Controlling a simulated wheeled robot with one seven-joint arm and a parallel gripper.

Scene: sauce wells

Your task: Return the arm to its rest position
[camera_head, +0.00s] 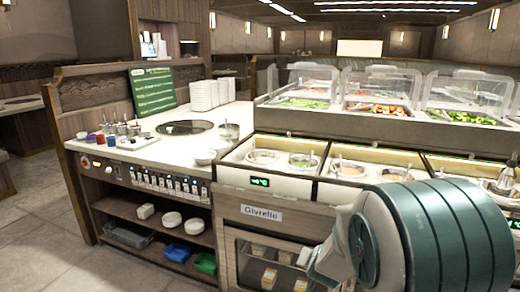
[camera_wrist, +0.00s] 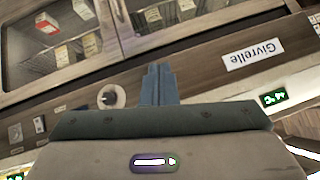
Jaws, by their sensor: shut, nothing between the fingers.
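My gripper (camera_wrist: 158,78) shows in the wrist view with its two grey-blue fingers together and nothing between them. It points toward the counter front, which appears tilted and upside down there. In the head view my arm fills the lower right, in front of the counter, and hides part of it. I cannot make out the fingertips clearly in the head view.
A counter with sauce wells (camera_head: 262,157) stands ahead, with clear-lidded food bins (camera_head: 375,90) behind. A glass-door cabinet (camera_head: 262,262) is below the "Givrelle" label (camera_head: 261,214). Left are a round hob (camera_head: 185,127) and shelves with bowls (camera_head: 172,219). Open floor lies at left.

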